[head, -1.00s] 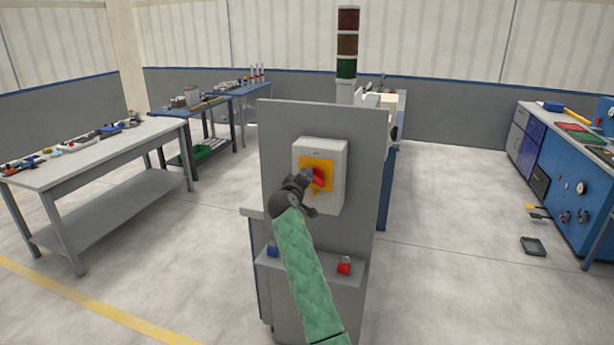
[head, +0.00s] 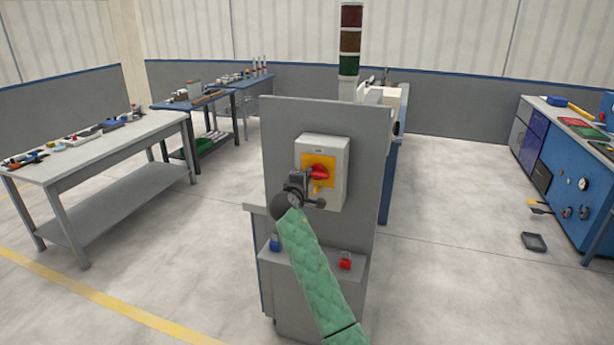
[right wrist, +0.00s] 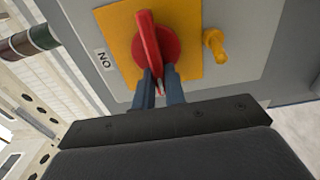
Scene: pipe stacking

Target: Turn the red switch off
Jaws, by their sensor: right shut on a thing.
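The red switch (head: 320,172) is a rotary knob on a yellow plate (head: 317,160), mounted on a light grey box (head: 336,187). In the head view its handle lies close to horizontal. In the right wrist view the red knob (right wrist: 148,42) shows its raised handle, with an ON label (right wrist: 104,59) off to the left. My right gripper (head: 308,177) reaches the knob from the left. In the right wrist view its two dark fingers (right wrist: 160,86) are shut on the handle's near end. My left gripper is out of view.
The box hangs on a grey upright panel (head: 285,125). A yellow peg (right wrist: 214,43) juts out beside the knob. Blue (head: 275,242) and red (head: 345,261) padlocks sit on the ledge below. A signal tower (head: 349,40) stands behind.

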